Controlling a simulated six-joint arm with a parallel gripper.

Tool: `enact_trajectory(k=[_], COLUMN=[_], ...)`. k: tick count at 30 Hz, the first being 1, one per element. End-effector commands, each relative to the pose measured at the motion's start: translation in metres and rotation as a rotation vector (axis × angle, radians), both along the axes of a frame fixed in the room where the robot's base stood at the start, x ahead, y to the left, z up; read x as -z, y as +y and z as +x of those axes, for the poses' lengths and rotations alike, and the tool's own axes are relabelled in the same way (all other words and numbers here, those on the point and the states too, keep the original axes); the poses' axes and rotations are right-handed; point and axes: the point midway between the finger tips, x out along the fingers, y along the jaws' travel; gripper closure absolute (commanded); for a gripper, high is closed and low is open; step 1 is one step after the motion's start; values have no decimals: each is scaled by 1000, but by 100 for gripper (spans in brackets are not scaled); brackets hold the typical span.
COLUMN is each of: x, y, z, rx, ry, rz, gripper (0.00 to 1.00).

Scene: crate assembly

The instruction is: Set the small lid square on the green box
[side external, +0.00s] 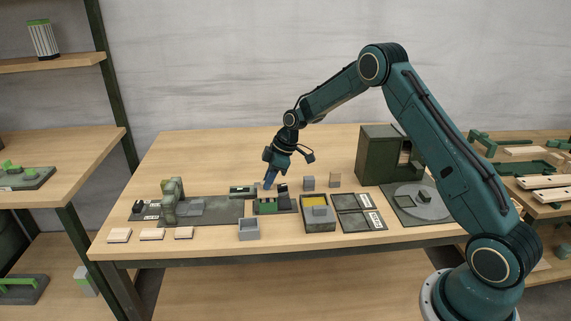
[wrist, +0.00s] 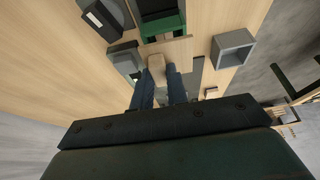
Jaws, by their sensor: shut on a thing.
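The green box (side external: 267,208) sits in a dark fixture near the middle of the table. In the wrist view the green box (wrist: 162,27) shows beyond my fingers. My gripper (side external: 269,183) points down just above the box. In the wrist view my gripper (wrist: 160,78) is shut on a tan block on a thin wooden plate, which looks like the small lid (wrist: 178,49). The plate overlaps the near part of the green box in the picture. I cannot tell whether it touches the box or sits square. In the side view the lid is too small to make out.
A grey open box (side external: 249,230) stands at the front, and also shows in the wrist view (wrist: 235,43). Several pale slabs (side external: 151,234) lie at the front left. A grey tray with yellow inside (side external: 318,219) and a green cabinet (side external: 380,158) stand to the right. The back left is clear.

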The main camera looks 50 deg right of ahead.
Motion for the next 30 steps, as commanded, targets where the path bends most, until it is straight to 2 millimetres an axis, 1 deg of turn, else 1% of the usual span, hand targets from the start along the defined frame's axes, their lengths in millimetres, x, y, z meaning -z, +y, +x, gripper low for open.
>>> enact_trajectory(k=[3, 9, 30], x=[8, 15, 17], y=[0, 0, 0], z=[0, 0, 0], rx=[0, 0, 0], ry=[2, 1, 0], rz=[1, 1, 0], gripper=[100, 100, 100])
